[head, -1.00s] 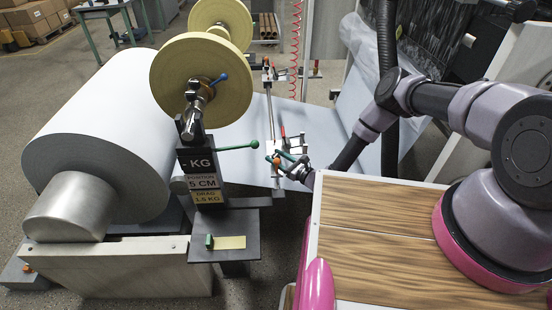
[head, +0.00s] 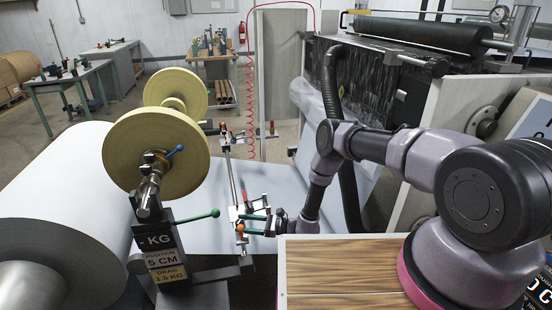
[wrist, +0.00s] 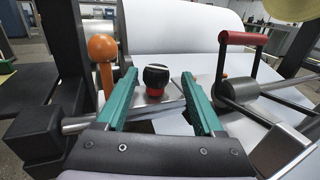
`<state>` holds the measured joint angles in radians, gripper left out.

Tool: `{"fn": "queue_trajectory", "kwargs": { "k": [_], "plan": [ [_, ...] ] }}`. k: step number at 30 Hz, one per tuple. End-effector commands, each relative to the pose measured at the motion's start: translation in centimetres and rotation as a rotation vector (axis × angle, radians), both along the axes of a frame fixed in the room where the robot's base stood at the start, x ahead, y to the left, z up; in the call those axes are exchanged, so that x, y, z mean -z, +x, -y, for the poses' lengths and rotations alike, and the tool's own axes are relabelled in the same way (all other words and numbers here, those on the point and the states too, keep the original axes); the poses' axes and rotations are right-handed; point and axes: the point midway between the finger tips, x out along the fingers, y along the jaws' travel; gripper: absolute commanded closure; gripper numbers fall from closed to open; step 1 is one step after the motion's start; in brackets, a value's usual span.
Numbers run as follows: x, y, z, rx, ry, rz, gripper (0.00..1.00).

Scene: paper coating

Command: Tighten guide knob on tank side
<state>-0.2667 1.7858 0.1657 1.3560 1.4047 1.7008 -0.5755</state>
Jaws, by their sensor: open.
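A black knob with a red ring at its base (wrist: 157,78) stands on the metal guide bracket, taken to be the guide knob. It shows in the middle of the wrist view. My gripper (wrist: 159,74) is open, with one green finger on each side of the knob. Gaps show between knob and fingers, and I cannot tell how far beyond the tips the knob stands. In the head view my gripper (head: 257,218) is at the guide assembly beside the white paper web (head: 200,228); the knob itself is too small to make out there.
In the wrist view an orange ball-topped lever (wrist: 103,50) stands close left of the gripper, and a red-handled bracket (wrist: 244,38) is to the right. A green-tipped lever (head: 214,213) juts toward the guide in the head view.

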Motion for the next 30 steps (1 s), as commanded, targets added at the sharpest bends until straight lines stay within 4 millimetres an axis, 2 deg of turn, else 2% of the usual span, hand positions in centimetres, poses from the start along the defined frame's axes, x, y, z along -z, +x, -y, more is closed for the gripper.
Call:
{"fn": "queue_trajectory", "kwargs": {
  "k": [14, 30],
  "plan": [
    [-0.1, -0.9, 8.8, 0.008, 0.002, -0.001, 0.31],
    [-10.1, 3.0, 9.1, -0.16, -0.054, 0.142, 0.31]
  ]
}}
